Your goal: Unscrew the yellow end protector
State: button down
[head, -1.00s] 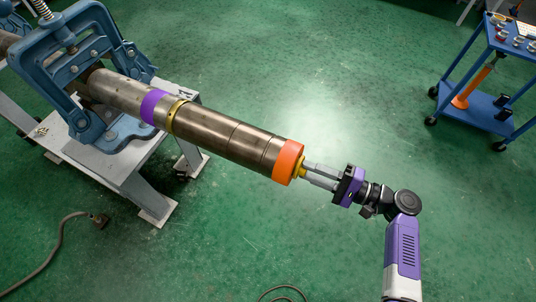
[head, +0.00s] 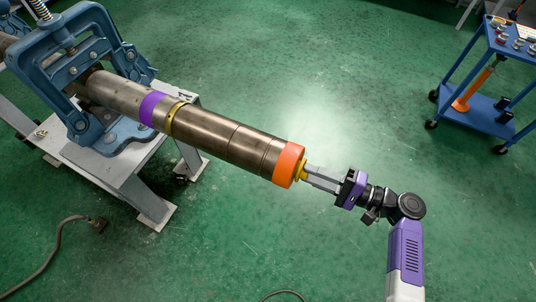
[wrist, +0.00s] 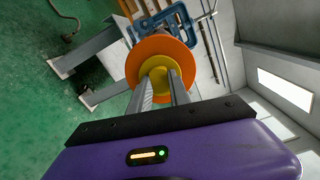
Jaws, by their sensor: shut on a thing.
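The yellow end protector (head: 303,172) sits at the free end of the pipe, inside an orange ring (head: 289,164). In the wrist view the yellow protector (wrist: 159,72) is a round disc in the middle of the orange ring (wrist: 135,65). My gripper (head: 308,174) is in line with the pipe and its two fingers are shut on the protector's yellow middle. The fingers also show in the wrist view (wrist: 161,84). They hide part of the protector's face. Whether it has backed out of the pipe cannot be told.
The pipe (head: 220,134), with a purple band and a yellow ring, is clamped in a blue vise (head: 75,60) on a grey stand (head: 140,178) at the left. A blue cart (head: 490,80) stands at the right. A cable (head: 62,235) lies on the green floor.

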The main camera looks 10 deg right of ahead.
jog(key=shift+s+d+f, duration=0.1)
jog(key=shift+s+d, duration=0.3)
jog(key=shift+d, duration=0.2)
jog(key=shift+v, duration=2.05)
jog(key=shift+s, duration=0.1)
jog(key=c, duration=1.7)
grip_release()
